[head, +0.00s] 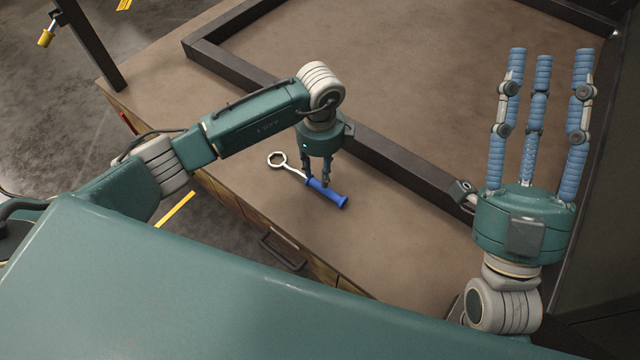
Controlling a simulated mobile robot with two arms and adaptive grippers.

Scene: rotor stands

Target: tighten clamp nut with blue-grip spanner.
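The blue-grip spanner (325,193) lies on the brown bench top near its front edge. Its silver ring end points to the upper left and its blue handle to the lower right. My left gripper (318,183) points down at the spanner, its fingertips at the upper part of the blue handle. Whether the fingers are closed on the handle I cannot tell. My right gripper (541,58) is raised at the right with its blue fingers spread, open and empty. I cannot make out a clamp nut.
A dark raised frame (400,160) runs across the bench top (420,235) behind the spanner. The area inside the frame is bare. A drawer handle (283,250) is on the bench front. A dark post (88,45) stands at the upper left, and a dark panel (610,190) at the right.

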